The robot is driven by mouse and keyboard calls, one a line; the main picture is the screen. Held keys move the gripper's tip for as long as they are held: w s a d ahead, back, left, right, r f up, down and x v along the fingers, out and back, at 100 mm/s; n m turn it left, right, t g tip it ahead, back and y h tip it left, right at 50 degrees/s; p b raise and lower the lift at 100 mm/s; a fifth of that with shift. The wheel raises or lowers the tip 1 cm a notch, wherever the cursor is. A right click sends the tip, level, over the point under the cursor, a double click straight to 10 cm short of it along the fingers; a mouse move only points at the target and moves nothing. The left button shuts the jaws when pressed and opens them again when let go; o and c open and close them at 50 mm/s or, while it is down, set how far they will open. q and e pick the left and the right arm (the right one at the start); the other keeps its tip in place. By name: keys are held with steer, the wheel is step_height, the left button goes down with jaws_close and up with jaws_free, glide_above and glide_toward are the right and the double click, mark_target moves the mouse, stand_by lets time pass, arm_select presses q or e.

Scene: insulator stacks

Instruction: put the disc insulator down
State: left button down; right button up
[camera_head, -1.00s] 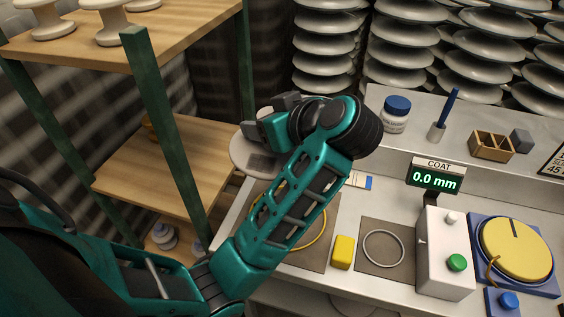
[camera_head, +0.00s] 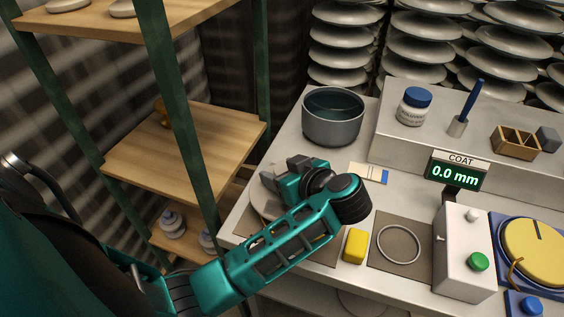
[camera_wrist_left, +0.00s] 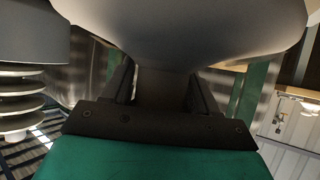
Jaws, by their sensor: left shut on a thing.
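The disc insulator (camera_head: 262,202) is a pale grey disc, partly hidden behind my left gripper (camera_head: 285,178) in the head view. In the left wrist view the insulator (camera_wrist_left: 180,32) fills the top, between the fingers (camera_wrist_left: 160,90). My left gripper is shut on it, low over the left end of the bench, at a brown mat (camera_head: 328,252) that my arm mostly covers. I cannot tell whether the disc touches the mat. My right gripper is not in view.
A dark grey pot (camera_head: 333,122) stands behind the gripper. A yellow block (camera_head: 355,246) and a second mat with a pale ring (camera_head: 400,244) lie to the right, then a white coat gauge (camera_head: 464,250). A wooden shelf rack (camera_head: 185,155) stands close on the left.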

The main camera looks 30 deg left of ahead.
arm_select(q)
steer(key=shift+f, duration=1.05)
steer(key=shift+f, duration=0.3)
steer(key=shift+c, duration=1.5)
jaws_free()
steer(key=shift+f, duration=0.2)
